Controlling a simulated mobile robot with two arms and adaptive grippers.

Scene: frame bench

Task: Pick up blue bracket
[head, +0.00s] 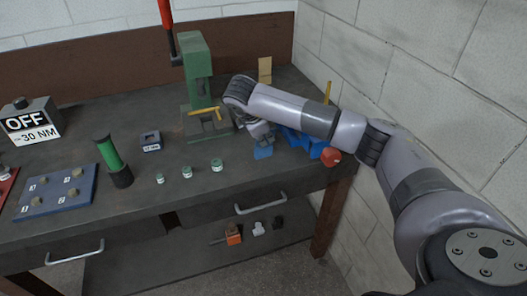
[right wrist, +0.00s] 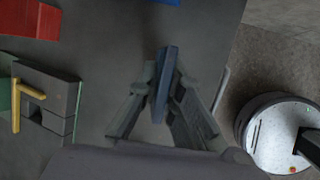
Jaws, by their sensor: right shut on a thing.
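The blue bracket (head: 263,152) is near the right part of the bench, in front of the green press. My right gripper (head: 261,139) reaches down to it from above. In the right wrist view the bracket (right wrist: 164,78) shows edge-on as a thin blue plate between the two fingers of my right gripper (right wrist: 163,95), which is shut on it. I cannot tell whether the bracket touches the bench top. My left gripper is not in view.
The green arbor press (head: 197,75) with a yellow handle stands behind left of my gripper. A blue bin (head: 302,141) and a red object (head: 331,156) lie to the right, partly behind my arm. Small green-white pots (head: 187,172) stand in front left. A wall closes the right side.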

